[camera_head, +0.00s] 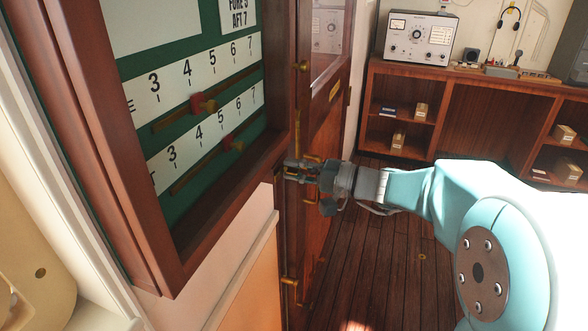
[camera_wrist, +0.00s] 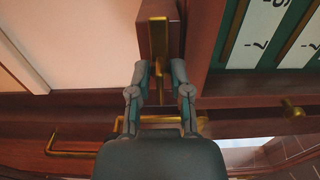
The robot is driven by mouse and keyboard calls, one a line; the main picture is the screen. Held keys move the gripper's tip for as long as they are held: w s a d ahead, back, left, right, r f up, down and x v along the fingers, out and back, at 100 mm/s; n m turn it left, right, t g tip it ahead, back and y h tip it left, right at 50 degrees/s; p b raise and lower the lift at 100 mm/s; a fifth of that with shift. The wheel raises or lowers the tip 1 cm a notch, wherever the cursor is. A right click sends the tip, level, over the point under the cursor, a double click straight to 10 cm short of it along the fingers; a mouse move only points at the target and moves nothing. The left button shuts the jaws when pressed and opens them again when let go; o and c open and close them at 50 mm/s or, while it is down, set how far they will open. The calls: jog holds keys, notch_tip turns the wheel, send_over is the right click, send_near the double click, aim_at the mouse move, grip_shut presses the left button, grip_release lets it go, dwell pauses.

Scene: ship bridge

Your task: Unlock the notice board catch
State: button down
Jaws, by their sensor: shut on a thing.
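The notice board (camera_head: 188,52) is a green panel with numbered white strips in a dark wood frame at the left of the head view. Part of its panel and frame shows at the upper right of the wrist view. A brass catch (camera_wrist: 158,40) sits on a wooden block in the wrist view. My gripper (camera_wrist: 159,78) has its two fingers on either side of the catch's brass stem and is shut on it. In the head view my gripper (camera_head: 288,170) reaches the lower right edge of the board frame; its fingertips hide most of the catch there.
A glazed wooden panel (camera_head: 325,75) with a brass knob (camera_head: 301,67) stands right of the board. Brass handles and fittings lie near the gripper, including a handle (camera_wrist: 70,153). Wooden shelves (camera_head: 490,105) hold equipment at the back. The plank floor (camera_head: 380,260) between is clear.

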jog(key=c, duration=0.8)
grip_release()
jog(key=shift+s+f, duration=0.1)
jog(key=shift+f, duration=0.2)
jog(key=shift+r, duration=0.1)
jog(key=v, duration=1.2)
